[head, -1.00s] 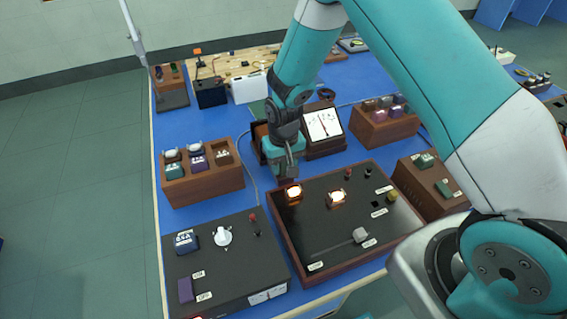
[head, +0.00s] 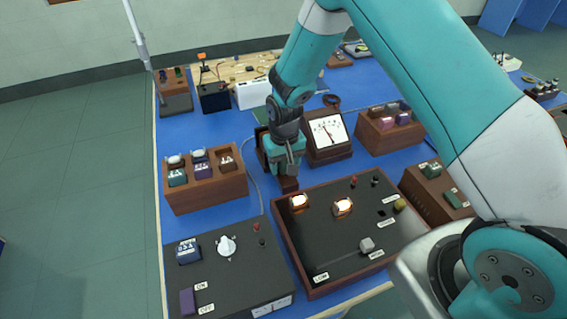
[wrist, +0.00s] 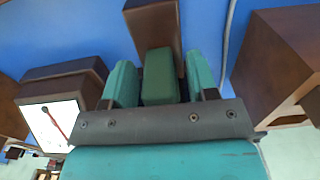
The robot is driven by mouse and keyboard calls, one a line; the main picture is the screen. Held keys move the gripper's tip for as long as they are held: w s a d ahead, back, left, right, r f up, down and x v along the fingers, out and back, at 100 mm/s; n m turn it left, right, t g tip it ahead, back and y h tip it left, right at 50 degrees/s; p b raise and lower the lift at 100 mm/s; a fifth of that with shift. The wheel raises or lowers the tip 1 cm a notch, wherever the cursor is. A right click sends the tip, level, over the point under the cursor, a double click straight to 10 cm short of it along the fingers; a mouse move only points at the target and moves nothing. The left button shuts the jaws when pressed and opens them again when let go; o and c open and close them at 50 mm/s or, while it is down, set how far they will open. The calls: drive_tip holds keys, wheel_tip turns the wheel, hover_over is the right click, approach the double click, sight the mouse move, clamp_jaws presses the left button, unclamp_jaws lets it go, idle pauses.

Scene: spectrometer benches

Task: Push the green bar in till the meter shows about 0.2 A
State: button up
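The green bar (wrist: 158,77) shows in the wrist view between the two teal fingers of my gripper (wrist: 160,80). Narrow gaps show on both sides of the bar, so the fingers look open around it. A brown block (wrist: 152,28) lies in line with the bar. In the head view my gripper (head: 286,170) hangs over a brown block (head: 288,185) behind the lamp panel, and hides the bar. The meter (head: 327,131) stands just right of my gripper, its needle off the end stop; its scale is too small to read. The meter also shows in the wrist view (wrist: 55,122).
The black lamp panel (head: 335,255) with two glowing lamps (head: 299,201) is in front. A black control box (head: 225,285) stands front left. Brown racks stand left (head: 205,190) and right (head: 385,135) of the gripper. A thin cable runs close by.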

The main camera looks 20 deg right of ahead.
wheel_tip(320, 180, up, 17)
drive_tip(key=b, duration=0.2)
drive_tip(key=shift+r, duration=0.2)
drive_tip(key=shift+r, duration=0.1)
idle(0.4)
drive_tip(key=s+a+r+n+y, duration=0.2)
drive_tip(key=s+r+n, duration=0.1)
drive_tip(key=s, duration=1)
drive_tip(key=s+a+r+n+y, duration=0.2)
drive_tip(key=s+r+n, duration=0.2)
drive_tip(key=s, duration=0.9)
wheel_tip(320, 180, up, 3)
drive_tip(key=shift+s+a+f, duration=0.2)
drive_tip(key=shift+s+a, duration=0.1)
drive_tip(key=shift+a, duration=0.1)
drive_tip(key=shift+c, duration=0.4)
